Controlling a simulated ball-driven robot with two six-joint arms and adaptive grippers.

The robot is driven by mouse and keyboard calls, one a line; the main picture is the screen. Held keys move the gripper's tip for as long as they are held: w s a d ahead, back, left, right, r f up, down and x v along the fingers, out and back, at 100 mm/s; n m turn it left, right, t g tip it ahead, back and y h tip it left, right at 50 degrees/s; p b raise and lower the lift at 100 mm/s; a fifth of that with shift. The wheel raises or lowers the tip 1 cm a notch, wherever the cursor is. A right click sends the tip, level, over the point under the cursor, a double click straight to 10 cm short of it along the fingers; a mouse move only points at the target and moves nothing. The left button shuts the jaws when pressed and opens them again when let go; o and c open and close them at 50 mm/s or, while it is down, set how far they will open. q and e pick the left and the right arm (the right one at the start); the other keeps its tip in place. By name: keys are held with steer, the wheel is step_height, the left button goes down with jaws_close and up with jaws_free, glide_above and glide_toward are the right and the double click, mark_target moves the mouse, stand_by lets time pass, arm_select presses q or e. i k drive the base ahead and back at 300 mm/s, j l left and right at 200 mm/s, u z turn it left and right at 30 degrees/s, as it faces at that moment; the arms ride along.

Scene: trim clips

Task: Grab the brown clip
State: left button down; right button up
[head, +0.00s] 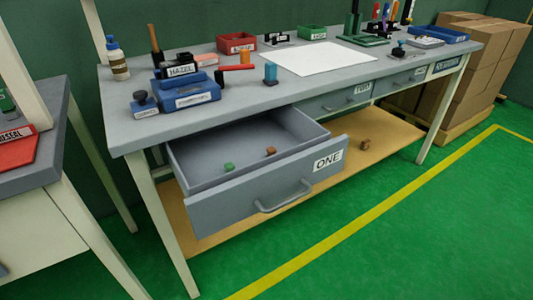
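The drawer labelled ONE (240,208) is pulled open below the workbench. Inside it, a small brown clip (271,151) lies on the drawer floor, right of a small green clip (229,167). The two clips are apart. Another small brown object (365,144) lies on the wooden lower shelf, right of the open drawer; it is too small to tell exactly what it is. Neither of my grippers shows in the head view.
The grey workbench top (225,115) holds blue trays, a red bin (236,43), a green bin (312,33) and a white sheet (318,58). Another table (50,165) stands at the left. Cardboard boxes (485,55) are stacked at the right. Green floor in front is clear.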

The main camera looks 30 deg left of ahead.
mark_target(271, 151)
steer(key=i+l+u, duration=0.1)
steer(key=u, duration=2.05)
steer(key=l+u, duration=0.4)
steer(key=k+l+u, duration=0.1)
steer(key=l+u, duration=0.25)
steer(key=k+l+u, duration=0.15)
steer(key=l+u, duration=0.25)
steer(key=k+l+u, duration=0.15)
steer(key=u, duration=0.25)
steer(key=k+l+u, duration=0.2)
steer(key=l+u, duration=0.2)
